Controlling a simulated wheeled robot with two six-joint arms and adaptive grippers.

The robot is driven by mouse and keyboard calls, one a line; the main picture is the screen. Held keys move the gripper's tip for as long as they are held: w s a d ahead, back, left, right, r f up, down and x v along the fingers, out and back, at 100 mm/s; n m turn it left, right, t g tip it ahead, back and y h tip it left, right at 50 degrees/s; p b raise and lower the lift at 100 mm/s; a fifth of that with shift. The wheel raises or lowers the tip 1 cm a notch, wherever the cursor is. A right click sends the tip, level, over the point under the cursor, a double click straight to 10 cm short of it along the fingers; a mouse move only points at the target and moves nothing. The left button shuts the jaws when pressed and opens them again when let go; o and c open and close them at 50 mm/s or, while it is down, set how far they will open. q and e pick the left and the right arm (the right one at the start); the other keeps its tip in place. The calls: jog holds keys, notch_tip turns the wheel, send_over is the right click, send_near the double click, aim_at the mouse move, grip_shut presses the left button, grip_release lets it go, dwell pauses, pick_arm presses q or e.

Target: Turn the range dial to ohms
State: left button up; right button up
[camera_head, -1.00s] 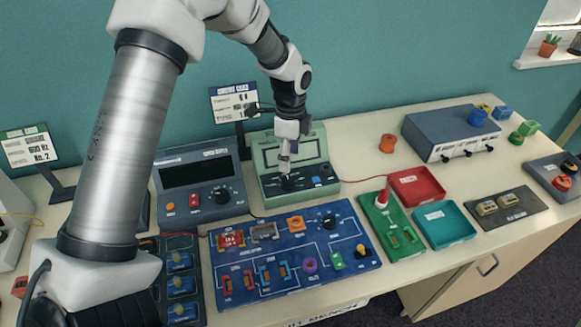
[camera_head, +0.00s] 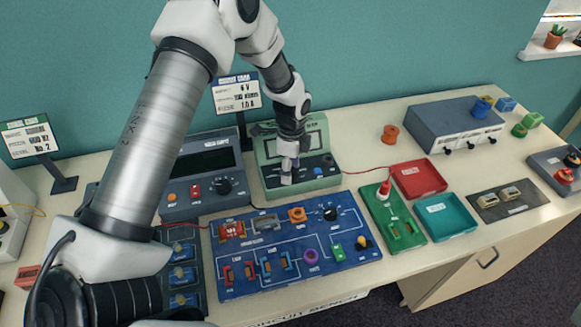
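A green meter (camera_head: 262,152) with a sloped dark control panel stands at the back middle of the bench, against the teal wall. My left gripper (camera_head: 287,176) reaches down from above onto the left half of this panel. In the earlier frame a dark dial shows there; now the gripper covers that spot. The dial's pointer and markings are hidden. The finger opening is too small and too covered to tell whether it grips the dial. A blue button (camera_head: 318,171) is on the panel to the right of the gripper. My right gripper is out of view.
A grey instrument (camera_head: 197,166) with a black knob (camera_head: 223,185) stands close to the left. A blue circuit board (camera_head: 300,268) lies in front. Red (camera_head: 440,186) and teal (camera_head: 467,229) trays lie to the right. A card (camera_head: 237,95) stands behind my arm.

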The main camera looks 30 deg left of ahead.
pick_arm(q)
jog(key=c, duration=0.7)
jog(key=shift+c, duration=0.2)
jog(key=shift+n, duration=0.3)
jog(key=n, duration=0.3)
jog(key=shift+p, duration=0.35)
jog(key=shift+s+f+n, duration=0.1)
jog(key=shift+n, duration=1.6)
jog(key=o, duration=1.1)
jog(key=shift+o, duration=0.2)
jog(key=shift+a, duration=0.1)
